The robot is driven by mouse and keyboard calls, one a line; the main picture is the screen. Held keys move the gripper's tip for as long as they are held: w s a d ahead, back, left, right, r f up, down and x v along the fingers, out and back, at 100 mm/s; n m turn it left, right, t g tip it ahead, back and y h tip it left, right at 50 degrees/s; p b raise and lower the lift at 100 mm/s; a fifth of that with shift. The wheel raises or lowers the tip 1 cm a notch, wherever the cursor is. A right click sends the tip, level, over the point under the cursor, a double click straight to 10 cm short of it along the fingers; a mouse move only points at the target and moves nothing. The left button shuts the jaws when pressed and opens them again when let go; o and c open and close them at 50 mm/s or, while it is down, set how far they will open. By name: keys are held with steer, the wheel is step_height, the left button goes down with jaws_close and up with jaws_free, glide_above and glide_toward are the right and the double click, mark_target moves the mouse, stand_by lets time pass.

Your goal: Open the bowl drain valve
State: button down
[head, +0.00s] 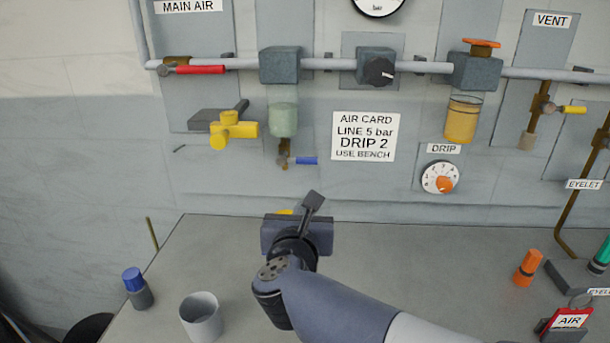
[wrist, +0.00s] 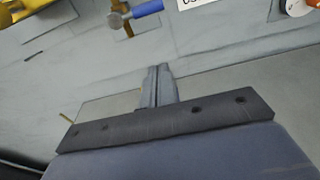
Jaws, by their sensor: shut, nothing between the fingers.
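The bowl drain valve (head: 284,157) is a small brass valve with a blue lever handle (head: 306,160). It hangs under the pale green filter bowl (head: 283,119) on the wall. The lever lies roughly horizontal, pointing right. In the wrist view the blue handle (wrist: 148,8) and its brass body (wrist: 118,22) show at the top edge. My gripper (head: 314,197) is shut and empty, below the valve and apart from it, over the back of the bench. Its closed fingers also show in the wrist view (wrist: 159,72), pointing up toward the wall.
A yellow handle (head: 232,130) and a red lever (head: 200,69) are on the wall to the left. The air card (head: 363,136) and drip dial (head: 440,177) are to the right. A grey cup (head: 201,318) and blue-capped bottle (head: 137,287) stand on the bench (head: 400,260).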

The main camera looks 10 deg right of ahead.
mark_target(298, 160)
steer(key=x, duration=1)
steer(key=r+p, duration=0.1)
steer(key=r, duration=0.1)
steer(key=r+p, duration=0.1)
steer(key=r, duration=0.1)
steer(key=shift+s+p, duration=0.35)
steer(key=shift+p, duration=0.05)
steer(key=shift+d, duration=0.1)
steer(key=shift+r+n, duration=0.15)
steer(key=shift+n, duration=0.25)
